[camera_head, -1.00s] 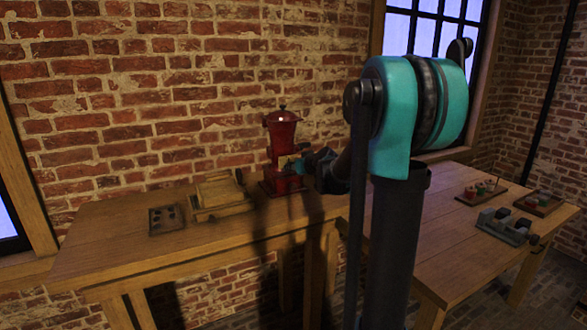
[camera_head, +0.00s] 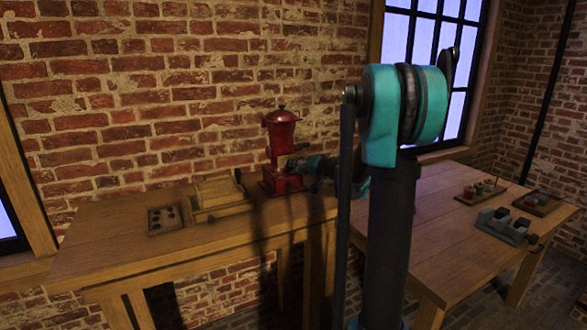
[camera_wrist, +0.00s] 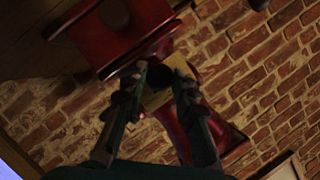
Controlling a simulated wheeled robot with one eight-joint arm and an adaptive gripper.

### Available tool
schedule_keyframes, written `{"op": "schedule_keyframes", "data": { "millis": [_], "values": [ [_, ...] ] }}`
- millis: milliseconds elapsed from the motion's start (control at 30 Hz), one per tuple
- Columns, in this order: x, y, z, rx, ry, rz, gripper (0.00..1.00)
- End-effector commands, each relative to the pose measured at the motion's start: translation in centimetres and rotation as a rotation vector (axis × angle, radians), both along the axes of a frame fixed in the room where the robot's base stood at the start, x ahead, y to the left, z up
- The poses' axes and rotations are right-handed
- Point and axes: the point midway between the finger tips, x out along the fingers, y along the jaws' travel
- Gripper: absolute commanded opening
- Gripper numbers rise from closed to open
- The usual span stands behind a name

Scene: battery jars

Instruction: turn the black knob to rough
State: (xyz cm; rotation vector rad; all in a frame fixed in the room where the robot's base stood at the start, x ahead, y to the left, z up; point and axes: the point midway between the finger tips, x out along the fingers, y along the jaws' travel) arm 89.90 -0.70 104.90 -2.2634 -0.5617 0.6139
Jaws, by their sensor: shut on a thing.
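A red machine (camera_head: 280,135) with a domed lid stands at the back of the wooden bench. In the wrist view its red body (camera_wrist: 205,60) shows tilted, with a yellowish plate (camera_wrist: 180,64) on it. A black knob (camera_wrist: 160,77) sits in front of this plate, between my fingertips. My gripper (camera_wrist: 161,80) is shut on the knob. Any markings on the plate are too dark and small to read.
On the bench (camera_head: 110,235), left of the machine, are a wooden box (camera_head: 220,198) and a small tray (camera_head: 164,219) with dark round spots. A brick wall stands close behind.

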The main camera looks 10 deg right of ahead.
Motion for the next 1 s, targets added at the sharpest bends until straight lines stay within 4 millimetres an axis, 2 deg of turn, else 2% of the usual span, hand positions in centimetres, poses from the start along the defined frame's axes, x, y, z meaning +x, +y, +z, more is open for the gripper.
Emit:
{"op": "schedule_keyframes", "data": {
  "millis": [400, 1000],
  "values": [
    [0.06, -0.15, -0.13, 0.200, 0.065, -0.001, 0.00],
    [0.05, -0.13, -0.13, 0.233, 0.076, -0.001, 0.00]
  ]
}}
